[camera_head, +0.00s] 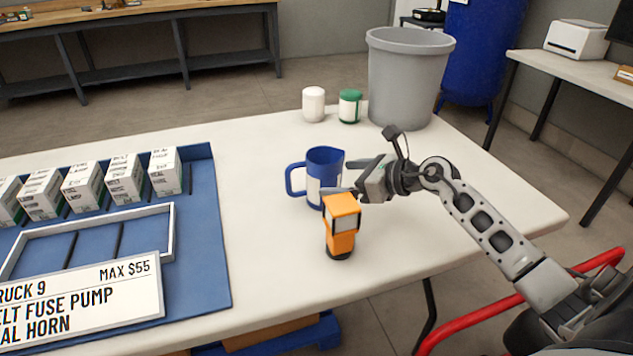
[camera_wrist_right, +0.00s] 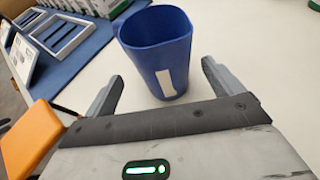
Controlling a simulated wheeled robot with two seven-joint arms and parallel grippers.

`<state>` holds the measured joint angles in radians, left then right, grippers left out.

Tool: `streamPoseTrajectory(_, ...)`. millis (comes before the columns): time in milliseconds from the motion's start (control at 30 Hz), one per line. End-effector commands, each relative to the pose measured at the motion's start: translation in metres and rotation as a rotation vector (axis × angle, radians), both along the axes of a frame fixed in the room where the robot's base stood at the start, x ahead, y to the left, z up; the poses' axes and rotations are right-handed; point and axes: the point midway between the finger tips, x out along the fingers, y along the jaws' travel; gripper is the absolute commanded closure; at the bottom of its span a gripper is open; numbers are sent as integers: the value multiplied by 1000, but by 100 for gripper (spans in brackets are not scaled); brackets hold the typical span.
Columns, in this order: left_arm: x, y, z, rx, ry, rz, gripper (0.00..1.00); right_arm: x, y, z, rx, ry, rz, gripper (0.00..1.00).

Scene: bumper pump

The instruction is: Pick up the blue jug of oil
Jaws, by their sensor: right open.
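The blue jug (camera_head: 325,163) stands upright on the white table, with its handle to the left and a pale label on its side. It also shows in the right wrist view (camera_wrist_right: 158,45), ahead of the fingers. My right gripper (camera_head: 350,174) is open, with its fingers pointing at the jug from the right. In the right wrist view the jug is between and just beyond the two fingertips (camera_wrist_right: 160,84), and nothing is held. Whether a finger touches the jug I cannot tell. My left gripper is not in view.
An orange and black device (camera_head: 341,222) stands close in front of the jug and my right gripper. A grey bin (camera_head: 408,80), a white jar (camera_head: 313,104) and a green-lidded jar (camera_head: 350,106) stand behind. A blue mat (camera_head: 205,250) with several boxes lies left. The table's right side is clear.

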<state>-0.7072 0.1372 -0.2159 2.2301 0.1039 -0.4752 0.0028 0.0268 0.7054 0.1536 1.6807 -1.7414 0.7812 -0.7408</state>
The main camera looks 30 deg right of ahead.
Motion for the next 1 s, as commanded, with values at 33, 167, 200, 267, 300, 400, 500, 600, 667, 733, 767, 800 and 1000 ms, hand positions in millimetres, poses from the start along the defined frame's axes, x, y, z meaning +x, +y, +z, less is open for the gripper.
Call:
streamPoseTrajectory(33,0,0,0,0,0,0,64,4,2,-1,2,-1,0,8)
streamPoseTrajectory(167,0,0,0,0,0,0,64,10,5,-4,1,0,0,8)
streamPoseTrajectory(200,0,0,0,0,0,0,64,14,7,-6,4,0,0,8)
streamPoseTrajectory(267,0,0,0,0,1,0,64,22,10,-10,4,-2,1,8)
streamPoseTrajectory(300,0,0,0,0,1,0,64,28,13,-13,5,-1,0,8)
streamPoseTrajectory(400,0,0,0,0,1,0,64,40,18,-19,3,-1,0,8)
streamPoseTrajectory(500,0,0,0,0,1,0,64,47,22,-23,3,0,1,8)
streamPoseTrajectory(600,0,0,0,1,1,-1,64,49,23,-24,0,0,1,8)
streamPoseTrajectory(667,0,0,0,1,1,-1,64,49,23,-24,-1,1,1,8)
streamPoseTrajectory(733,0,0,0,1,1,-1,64,48,22,-24,-1,1,1,8)
streamPoseTrajectory(767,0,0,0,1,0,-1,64,48,22,-24,-1,1,1,8)
streamPoseTrajectory(800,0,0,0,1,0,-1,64,48,22,-24,-1,1,1,19)
streamPoseTrajectory(1000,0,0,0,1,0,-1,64,48,22,-24,0,0,1,63)
